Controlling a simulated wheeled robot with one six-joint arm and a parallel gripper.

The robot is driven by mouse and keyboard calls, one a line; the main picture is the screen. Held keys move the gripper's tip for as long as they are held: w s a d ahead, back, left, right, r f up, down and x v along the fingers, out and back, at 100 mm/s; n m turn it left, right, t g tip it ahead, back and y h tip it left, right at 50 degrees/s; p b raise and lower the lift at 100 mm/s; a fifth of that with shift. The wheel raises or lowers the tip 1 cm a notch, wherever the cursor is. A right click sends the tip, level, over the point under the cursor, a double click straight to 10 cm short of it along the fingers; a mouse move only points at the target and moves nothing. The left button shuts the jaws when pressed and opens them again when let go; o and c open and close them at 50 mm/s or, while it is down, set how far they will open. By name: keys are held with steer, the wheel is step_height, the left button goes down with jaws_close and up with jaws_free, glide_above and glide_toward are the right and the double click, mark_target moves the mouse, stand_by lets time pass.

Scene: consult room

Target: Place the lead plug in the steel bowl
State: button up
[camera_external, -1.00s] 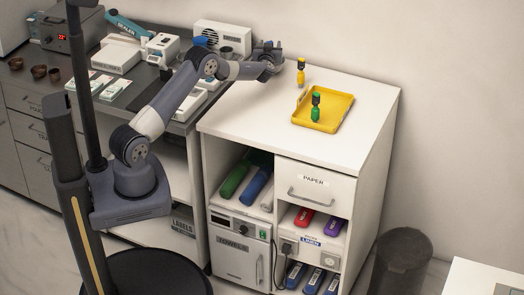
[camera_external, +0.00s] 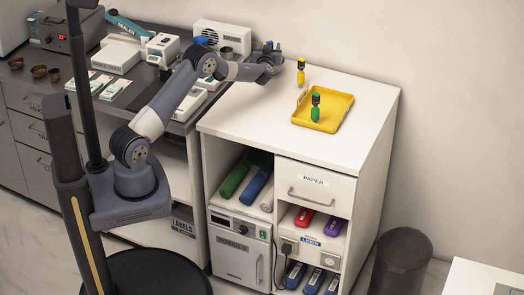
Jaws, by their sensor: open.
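My gripper (camera_external: 275,50) is open at the back left of the white cabinet top, apart from the objects there. A green plug-like piece with a black top (camera_external: 316,107) stands upright in the yellow tray (camera_external: 341,113). A yellow piece with a black top (camera_external: 301,72) stands upright just behind the tray, to the right of my gripper. I cannot tell whether either is the lead plug. No bowl is clearly steel; a small dark cup-like thing (camera_external: 226,53) stands behind my arm, partly hidden, and its material cannot be told.
The white cabinet top (camera_external: 250,115) is clear in front and left of the tray. A dark bin (camera_external: 401,262) stands at right.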

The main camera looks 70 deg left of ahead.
mark_target(270, 41)
steer(key=a, duration=0.1)
steer(key=w+a+p, duration=0.1)
steer(key=a+r, duration=0.1)
steer(key=shift+w+a+p, duration=0.25)
steer(key=shift+w+p, duration=0.1)
step_height(270, 41, up, 13)
steer(key=p, duration=1.1)
steer(key=s+d+m+t+h+b, duration=0.2)
steer(key=d+b, duration=0.4)
steer(key=d, duration=0.7)
steer(key=s+d+m+t+h+b, duration=0.2)
steer(key=d+m+t+h+b, duration=0.3)
steer(key=d, duration=0.8)
steer(key=shift+s+d+f+t+h+b, duration=0.15)
steer(key=shift+f+t+h+b, duration=0.3)
steer(key=shift+b, duration=0.65)
